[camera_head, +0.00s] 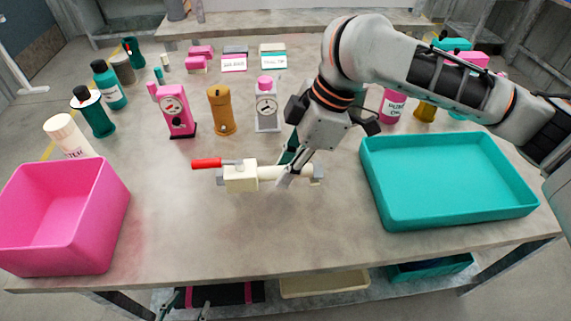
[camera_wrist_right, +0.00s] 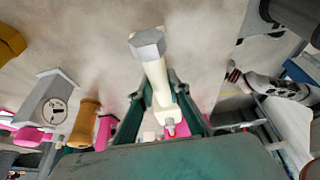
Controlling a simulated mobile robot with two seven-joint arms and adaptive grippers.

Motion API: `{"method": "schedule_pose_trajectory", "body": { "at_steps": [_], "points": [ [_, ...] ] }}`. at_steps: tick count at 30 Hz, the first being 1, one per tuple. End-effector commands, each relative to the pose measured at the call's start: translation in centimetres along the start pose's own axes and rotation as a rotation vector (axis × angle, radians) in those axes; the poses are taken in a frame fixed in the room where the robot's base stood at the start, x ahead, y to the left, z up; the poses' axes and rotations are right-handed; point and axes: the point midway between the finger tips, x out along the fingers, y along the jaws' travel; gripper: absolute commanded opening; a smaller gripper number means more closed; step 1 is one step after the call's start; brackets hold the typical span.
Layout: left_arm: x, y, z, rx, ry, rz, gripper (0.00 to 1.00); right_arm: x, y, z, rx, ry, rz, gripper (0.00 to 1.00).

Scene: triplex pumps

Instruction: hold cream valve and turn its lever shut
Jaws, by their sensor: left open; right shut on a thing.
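The cream valve (camera_head: 240,178) has a pale pipe body with grey ends and a red lever (camera_head: 206,163). It lies across the middle of the grey table, the pipe running left to right. The lever points left, roughly in line with the pipe. My right gripper (camera_head: 287,180) is shut on the pipe, right of the lever's block. In the right wrist view the cream valve (camera_wrist_right: 158,83) sits between the fingers of my right gripper (camera_wrist_right: 162,105), a grey hexagonal end facing the camera. Whether it touches the table is unclear. My left gripper does not show in the head view.
A pink bin (camera_head: 65,215) stands at the left and a teal tray (camera_head: 450,180) at the right. Pink, mustard and grey pumps (camera_head: 178,110) and several bottles stand behind the valve. The table in front of the valve is clear.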

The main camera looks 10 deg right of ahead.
Motion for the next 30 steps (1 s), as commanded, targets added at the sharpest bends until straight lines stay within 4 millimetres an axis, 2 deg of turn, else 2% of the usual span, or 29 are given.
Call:
{"method": "schedule_pose_trajectory", "body": {
  "at_steps": [30],
  "points": [
    [0.0,0.1,0.2,0.000,-0.003,0.001,0.48,2.4,0.0,0.9,0.000,0.002,0.001,0.00]
  ]
}}
